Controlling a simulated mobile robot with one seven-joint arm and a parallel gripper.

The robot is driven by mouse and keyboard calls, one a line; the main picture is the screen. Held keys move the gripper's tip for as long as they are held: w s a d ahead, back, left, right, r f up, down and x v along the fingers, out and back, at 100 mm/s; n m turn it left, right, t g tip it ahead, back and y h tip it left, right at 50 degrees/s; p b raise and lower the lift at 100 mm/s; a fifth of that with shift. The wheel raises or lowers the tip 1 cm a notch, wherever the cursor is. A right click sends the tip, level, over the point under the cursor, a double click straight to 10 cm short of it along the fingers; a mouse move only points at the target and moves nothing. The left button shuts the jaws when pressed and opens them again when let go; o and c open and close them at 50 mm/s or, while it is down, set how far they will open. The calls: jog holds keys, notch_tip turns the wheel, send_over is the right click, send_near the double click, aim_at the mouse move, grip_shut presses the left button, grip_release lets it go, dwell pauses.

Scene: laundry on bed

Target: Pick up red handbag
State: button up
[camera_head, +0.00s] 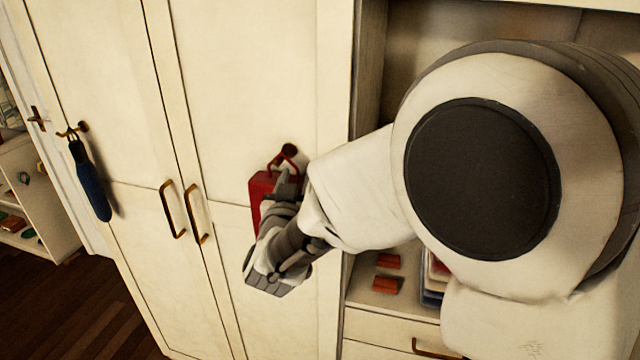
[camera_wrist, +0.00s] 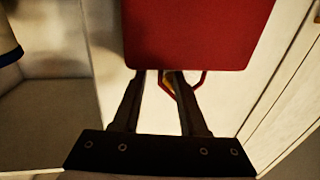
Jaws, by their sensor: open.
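The red handbag (camera_head: 261,190) hangs by its handle from a hook (camera_head: 289,151) on the front of the white cabinet. My gripper (camera_head: 288,184) is in front of the bag and hides part of it. In the wrist view, the bag's flat red body (camera_wrist: 200,32) fills the top middle. A thin red handle loop shows below the body, near the right finger. My gripper (camera_wrist: 156,76) is open there, its two fingers pointing at the edge of the bag and overlapping the handle region. I cannot tell whether the fingers touch the bag.
A dark blue item (camera_head: 90,182) hangs from another hook at the left. Two door handles (camera_head: 172,209) stick out left of the bag. An open shelf at the right holds small red blocks (camera_head: 386,285). A low shelf (camera_head: 38,165) stands at far left. Dark floor shows at lower left.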

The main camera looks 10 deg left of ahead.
jog(key=shift+w+a, duration=0.1)
jog(key=shift+w, duration=0.95)
grip_shut()
jog(key=shift+r, duration=0.15)
dwell(0.5)
